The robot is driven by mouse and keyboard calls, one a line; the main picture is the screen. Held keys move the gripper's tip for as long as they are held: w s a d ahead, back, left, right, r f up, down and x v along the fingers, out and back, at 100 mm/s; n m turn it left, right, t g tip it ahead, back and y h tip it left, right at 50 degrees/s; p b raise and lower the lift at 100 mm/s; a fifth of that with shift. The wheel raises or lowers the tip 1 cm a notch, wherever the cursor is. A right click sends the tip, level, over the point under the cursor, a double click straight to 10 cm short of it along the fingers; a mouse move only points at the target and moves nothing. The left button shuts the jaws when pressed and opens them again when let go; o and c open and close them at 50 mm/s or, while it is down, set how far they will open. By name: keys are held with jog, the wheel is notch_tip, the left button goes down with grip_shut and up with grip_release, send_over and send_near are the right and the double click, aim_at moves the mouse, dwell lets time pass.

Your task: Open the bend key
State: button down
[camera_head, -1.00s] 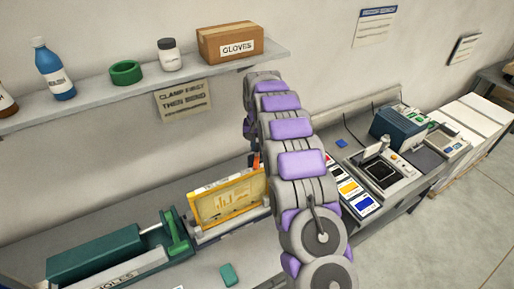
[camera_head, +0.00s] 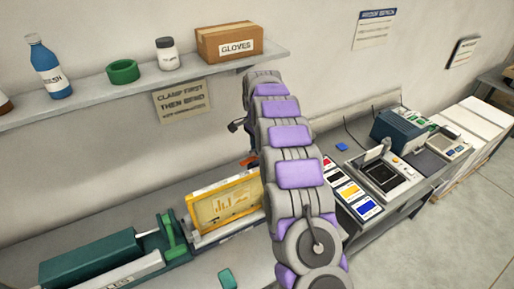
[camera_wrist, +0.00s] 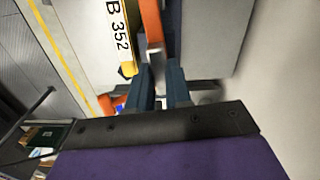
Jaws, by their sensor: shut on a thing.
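An orange lever (camera_wrist: 151,22), which looks like the bend key, runs down from the top of the wrist view beside a yellow-edged plate marked "B 352" (camera_wrist: 117,28). My gripper (camera_wrist: 163,78) is shut on the lever's lower end, with its two dark fingers on either side. In the head view a small orange part (camera_head: 250,161) shows beside the yellow-framed plate (camera_head: 224,203). My arm hides most of the lever and my fingertips there.
A green press-like unit (camera_head: 100,258) stands on the bench at left. A shelf (camera_head: 130,92) with bottles, a green ring and a gloves box (camera_head: 229,43) hangs above. Colour cards (camera_head: 350,190) and devices (camera_head: 385,172) lie to the right.

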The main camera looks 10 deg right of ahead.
jog(key=shift+r+m, duration=0.1)
jog(key=shift+m, duration=0.5)
jog(key=shift+w, duration=0.1)
jog(key=c, duration=1)
grip_release()
jog(key=shift+a, duration=0.15)
jog(key=shift+c, duration=0.2)
notch_tip(320, 180, up, 17)
jog(key=p, duration=0.6)
